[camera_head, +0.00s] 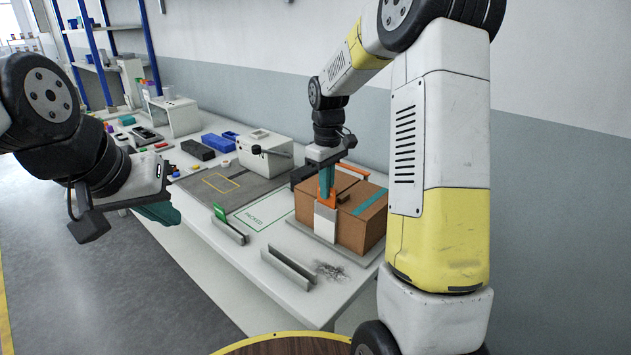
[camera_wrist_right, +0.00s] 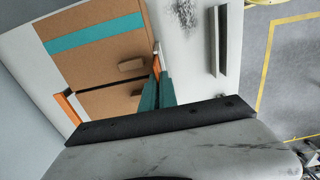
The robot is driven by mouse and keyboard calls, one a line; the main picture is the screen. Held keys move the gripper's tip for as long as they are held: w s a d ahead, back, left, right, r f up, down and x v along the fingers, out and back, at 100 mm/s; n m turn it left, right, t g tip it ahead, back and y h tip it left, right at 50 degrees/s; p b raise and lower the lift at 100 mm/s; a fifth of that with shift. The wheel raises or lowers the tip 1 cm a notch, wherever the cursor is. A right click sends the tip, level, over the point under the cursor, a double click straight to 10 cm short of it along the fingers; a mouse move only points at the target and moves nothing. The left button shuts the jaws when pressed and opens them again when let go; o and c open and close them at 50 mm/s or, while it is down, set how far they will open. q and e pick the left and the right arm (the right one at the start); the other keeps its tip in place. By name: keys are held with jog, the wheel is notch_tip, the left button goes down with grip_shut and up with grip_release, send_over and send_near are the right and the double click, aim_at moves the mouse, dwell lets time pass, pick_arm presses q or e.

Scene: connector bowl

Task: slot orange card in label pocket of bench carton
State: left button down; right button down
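The brown bench carton (camera_head: 362,228) with a teal tape band stands on a grey board at the wall side of the bench. A white label pocket (camera_head: 325,223) is on its near-left face. My right gripper (camera_head: 327,190) points down at that face, its teal fingers close together on the orange card (camera_head: 325,182). The card is upright just above the pocket; whether its lower edge is inside I cannot tell. In the right wrist view the fingers (camera_wrist_right: 158,90) are beside the carton (camera_wrist_right: 100,48), with the card seen edge-on. My left gripper (camera_head: 160,208) hangs off the bench edge, opening unclear.
A green card (camera_head: 220,213) stands in a metal holder, beside another, empty-looking rail (camera_head: 288,268). Dark scraps (camera_head: 330,271) lie near it. A white machine (camera_head: 265,153) and blue bins (camera_head: 218,142) stand farther back.

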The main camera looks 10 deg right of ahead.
jog(key=shift+f, duration=0.95)
jog(key=c, duration=1.6)
grip_release()
notch_tip(320, 180, up, 7)
jog(key=shift+r, duration=0.45)
